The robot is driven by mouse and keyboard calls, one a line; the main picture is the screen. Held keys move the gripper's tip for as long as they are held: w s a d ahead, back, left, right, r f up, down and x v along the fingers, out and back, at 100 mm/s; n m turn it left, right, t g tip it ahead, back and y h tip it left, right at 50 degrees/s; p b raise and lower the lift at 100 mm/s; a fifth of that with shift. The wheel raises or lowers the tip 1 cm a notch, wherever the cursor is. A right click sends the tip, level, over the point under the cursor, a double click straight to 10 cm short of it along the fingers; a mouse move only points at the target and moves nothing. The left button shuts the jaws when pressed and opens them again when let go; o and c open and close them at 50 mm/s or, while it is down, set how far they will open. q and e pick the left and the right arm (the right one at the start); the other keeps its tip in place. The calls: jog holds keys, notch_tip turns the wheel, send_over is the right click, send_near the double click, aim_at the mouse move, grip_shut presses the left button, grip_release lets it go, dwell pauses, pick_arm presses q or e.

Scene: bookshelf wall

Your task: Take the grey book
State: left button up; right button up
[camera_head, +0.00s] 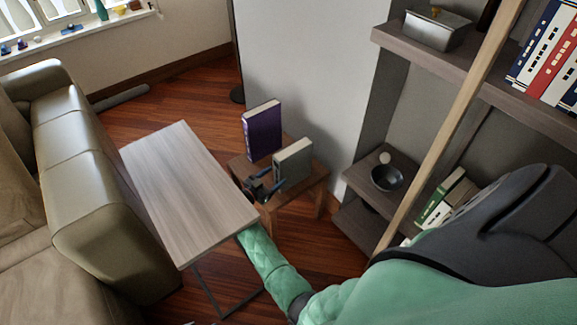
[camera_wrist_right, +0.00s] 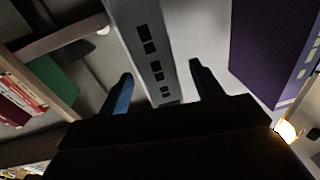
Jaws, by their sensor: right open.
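The grey book (camera_head: 293,163) stands upright on a small wooden table (camera_head: 310,185), just right of and nearer than a purple book. My right gripper (camera_head: 267,186) is at the near side of the grey book, low by its spine. In the right wrist view the grey book's spine (camera_wrist_right: 150,50), with dark square marks, rises between the two blue-tipped fingers (camera_wrist_right: 160,92). The fingers are open, with a gap to the spine on both sides. My left gripper is not in view.
A purple book (camera_head: 262,130) stands close left of the grey one; it also shows in the right wrist view (camera_wrist_right: 262,45). A light wood side table (camera_head: 185,185) is left of my right forearm. A bookshelf (camera_head: 460,75) with a dark bowl (camera_head: 386,178) is at right, a sofa (camera_head: 85,170) at left.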

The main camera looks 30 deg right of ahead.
aim_at(286, 169)
jog(key=shift+a+f+g, duration=0.15)
jog(key=shift+a+g, duration=0.3)
jog(key=shift+g, duration=0.35)
jog(key=shift+w+d+f+b, duration=0.15)
jog(key=shift+d+b, duration=0.15)
jog(key=shift+d, duration=1.25)
jog(key=shift+w+d+b, duration=0.2)
jog(key=shift+d+b, duration=0.3)
jog(key=shift+d, duration=1.8)
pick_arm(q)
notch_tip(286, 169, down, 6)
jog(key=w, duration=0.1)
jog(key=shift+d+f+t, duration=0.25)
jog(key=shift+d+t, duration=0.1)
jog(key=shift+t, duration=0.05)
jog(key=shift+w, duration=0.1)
pick_arm(e)
grip_shut()
jog(key=shift+r, duration=0.25)
